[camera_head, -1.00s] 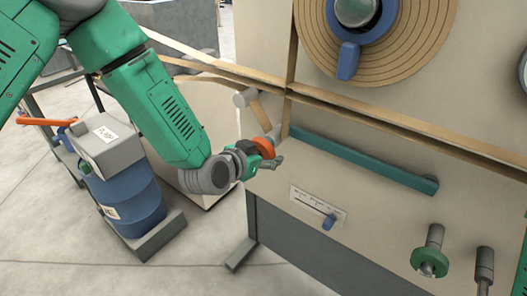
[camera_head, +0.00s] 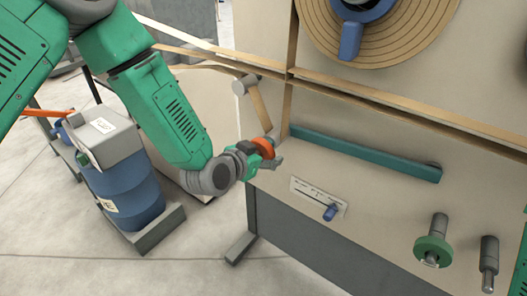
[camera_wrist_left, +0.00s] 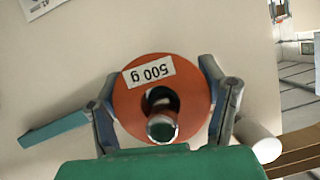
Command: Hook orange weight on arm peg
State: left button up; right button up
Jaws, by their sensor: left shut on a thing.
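The orange weight (camera_wrist_left: 135,108) is a disc labelled "500 g" with a central hole. My left gripper (camera_head: 270,153) is shut on it, with one finger at each side of the disc in the left wrist view (camera_wrist_left: 165,105). A grey peg with a dark green end (camera_wrist_left: 162,129) shows in the hole and appears to stick through it towards the wrist camera. The teal arm (camera_head: 365,155) runs along the machine face, its left end close to the weight (camera_head: 263,147). How deep the weight sits on the peg is hard to tell.
A green disc (camera_head: 433,248) sits on a peg at lower right, beside a bare grey peg (camera_head: 489,265). A scale with a blue knob (camera_head: 330,212) is below the teal arm. A wooden spiral (camera_head: 380,30) is above. A blue drum (camera_head: 130,195) stands at left.

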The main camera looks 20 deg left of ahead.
pick_arm(q)
jog(key=shift+f, duration=0.25)
jog(key=o, duration=1.8)
jog(key=shift+r, duration=0.1)
jog(key=shift+o, duration=0.2)
jog(key=shift+s+a, duration=0.1)
jog(key=shift+s, duration=0.1)
jog(key=v, duration=1.2)
jog(key=s+a+f+n+g+y+p, duration=0.1)
jog(key=s+a+f+g, duration=0.1)
jog(key=s+f+g, duration=0.2)
jog(key=s+a+f+n+g+y+p, duration=0.1)
jog(key=s+a+f+g+p, duration=0.1)
jog(key=s+f, duration=0.7)
jog(key=s+a+f+n+g+y+p, duration=0.1)
jog(key=s+a+f+g, duration=0.3)
jog(key=s, duration=0.9)
notch_tip(320, 180, down, 3)
jog(key=shift+a+r+n+g+y, duration=0.1)
jog(key=shift+a+n+g+y, duration=0.2)
jog(key=shift+n+g, duration=0.55)
jog(key=shift+m+g, duration=0.25)
